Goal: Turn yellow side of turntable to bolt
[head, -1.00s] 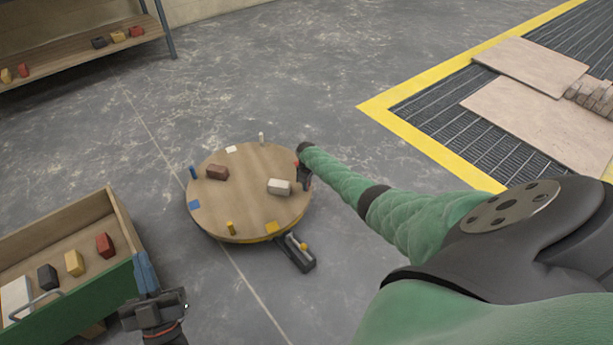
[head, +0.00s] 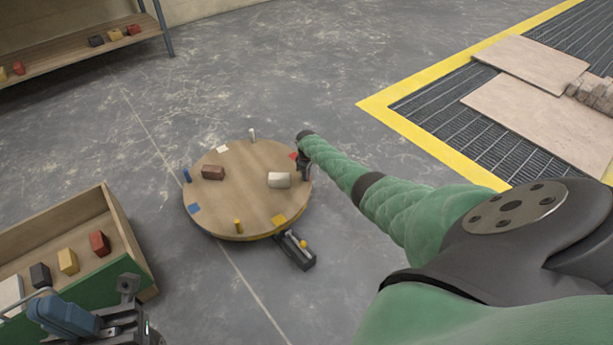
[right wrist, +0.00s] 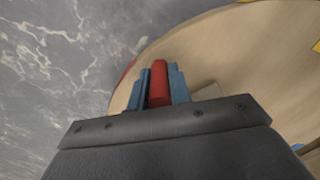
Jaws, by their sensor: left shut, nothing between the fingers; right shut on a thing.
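The round wooden turntable (head: 250,187) stands on the floor with coloured patches and pegs at its edge. Its yellow patch (head: 279,220) is at the front right, close to the dark bolt (head: 297,250) with a yellow knob. The yellow peg (head: 238,227) stands left of that patch. My right gripper (head: 303,166) is at the turntable's right edge by the red patch (head: 293,156). In the right wrist view its blue fingers are shut on a red peg (right wrist: 159,84). My left gripper (head: 52,312) is shut and empty over the crate's front at lower left.
A brown block (head: 213,172) and a white block (head: 279,180) lie on the turntable. A green-fronted wooden crate (head: 130,240) with several blocks is at left. A shelf (head: 70,57) stands behind. Floor around the turntable's back is clear.

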